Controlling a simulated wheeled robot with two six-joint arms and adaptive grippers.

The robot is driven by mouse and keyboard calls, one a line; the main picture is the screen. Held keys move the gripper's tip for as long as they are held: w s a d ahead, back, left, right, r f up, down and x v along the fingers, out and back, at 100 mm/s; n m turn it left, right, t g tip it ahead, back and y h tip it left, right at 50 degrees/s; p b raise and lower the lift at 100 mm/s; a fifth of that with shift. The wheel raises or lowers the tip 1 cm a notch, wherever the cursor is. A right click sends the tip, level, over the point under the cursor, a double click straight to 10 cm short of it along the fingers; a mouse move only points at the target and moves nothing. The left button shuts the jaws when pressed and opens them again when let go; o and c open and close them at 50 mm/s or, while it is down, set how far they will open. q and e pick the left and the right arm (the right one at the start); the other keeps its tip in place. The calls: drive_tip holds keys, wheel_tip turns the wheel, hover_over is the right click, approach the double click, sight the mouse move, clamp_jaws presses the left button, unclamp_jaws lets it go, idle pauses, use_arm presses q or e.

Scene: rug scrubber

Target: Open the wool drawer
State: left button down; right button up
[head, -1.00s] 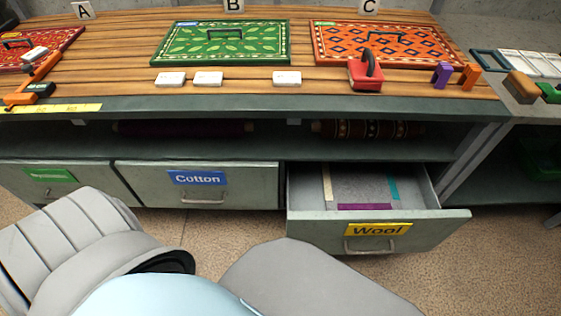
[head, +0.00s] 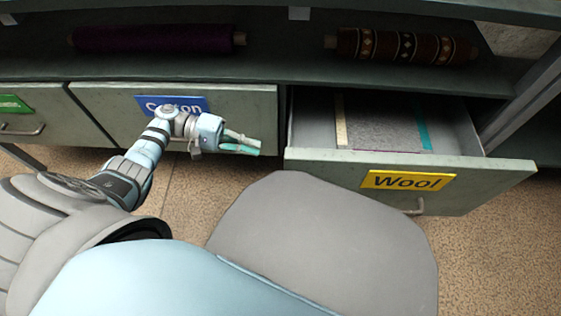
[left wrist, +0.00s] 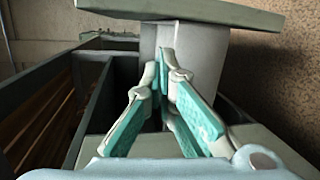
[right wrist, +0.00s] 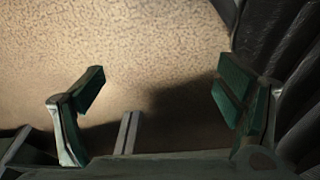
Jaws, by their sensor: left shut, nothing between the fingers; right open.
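The wool drawer (head: 330,168) stands pulled out from the cabinet, with a yellow "Wool" label (head: 408,181) and a pale handle (head: 416,207) on its front. Inside lies a grey lining (head: 385,125) with a tan strip and a teal strip. My left gripper (head: 258,147) is shut and empty, in front of the Cotton drawer and just left of the wool drawer's front. It also shows in the left wrist view (left wrist: 165,65), fingers together, before a grey drawer. My right gripper (right wrist: 165,90) is open and empty above the speckled floor; the head view does not show it.
The Cotton drawer (head: 100,105) with a blue label is shut, partly behind my left gripper. A drawer with a green label (head: 14,104) is at far left. Rolled rugs, one purple (head: 155,38) and one brown patterned (head: 395,45), lie on the shelf above. Floor in front is clear.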

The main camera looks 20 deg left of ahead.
use_arm(q)
wheel_tip(320, 180, up, 6)
drive_tip(key=m+g+h, duration=0.1)
drive_tip(key=m+h, duration=0.1)
drive_tip(key=w+d, duration=0.1)
drive_tip(key=d, duration=0.8)
use_arm(e)
drive_tip(key=shift+a+r, duration=0.25)
drive_tip(key=shift+r, duration=0.65)
use_arm(q)
drive_tip(key=shift+d, duration=0.1)
use_arm(e)
drive_tip(key=shift+w, duration=0.15)
